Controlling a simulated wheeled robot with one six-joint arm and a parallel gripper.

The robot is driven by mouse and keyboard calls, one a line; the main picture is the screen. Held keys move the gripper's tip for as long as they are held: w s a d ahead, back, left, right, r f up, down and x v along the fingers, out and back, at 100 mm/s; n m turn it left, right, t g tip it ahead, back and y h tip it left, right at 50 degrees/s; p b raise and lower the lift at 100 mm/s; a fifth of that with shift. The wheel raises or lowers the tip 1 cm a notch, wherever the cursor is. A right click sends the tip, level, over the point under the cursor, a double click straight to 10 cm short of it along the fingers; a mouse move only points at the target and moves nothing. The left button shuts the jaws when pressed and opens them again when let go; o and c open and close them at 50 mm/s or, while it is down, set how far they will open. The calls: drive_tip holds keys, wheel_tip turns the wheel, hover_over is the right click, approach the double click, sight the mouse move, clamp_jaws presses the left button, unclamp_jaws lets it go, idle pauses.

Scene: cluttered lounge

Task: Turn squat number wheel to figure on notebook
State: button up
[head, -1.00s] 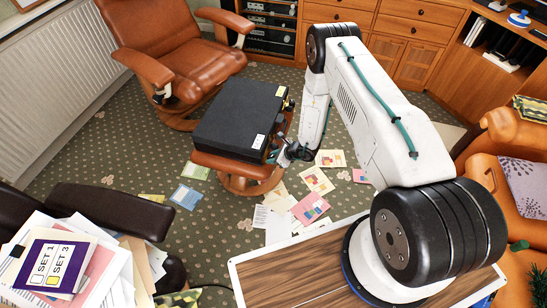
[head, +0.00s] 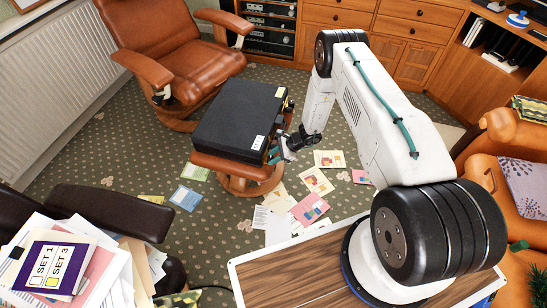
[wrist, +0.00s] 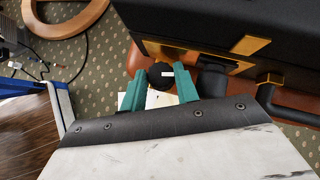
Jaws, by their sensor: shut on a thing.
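A black case (head: 240,118) lies on the brown footstool, with small fittings along its right side. My gripper (head: 276,156) is at that side, low near the case's front right corner. In the wrist view my teal fingers (wrist: 160,88) are shut on a round black wheel (wrist: 160,73) with a small white mark. Its figures cannot be read. A black cylinder (wrist: 212,82) stands just right of the fingers. The purple-covered notebook (head: 54,266) lies on papers at lower left, showing "SET 1" beside a white square and "SET 3" beside a yellow square.
A black bar with a brass collar (wrist: 268,92) juts from the case, right of my fingers. Loose papers (head: 310,208) cover the floor in front of the footstool (head: 236,170). A brown recliner (head: 180,62) stands behind; an orange armchair (head: 485,170) is at right.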

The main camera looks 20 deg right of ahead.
idle(0.5)
drive_tip(key=o, duration=1)
drive_tip(key=shift+c, duration=0.2)
drive_tip(key=shift+w, duration=0.1)
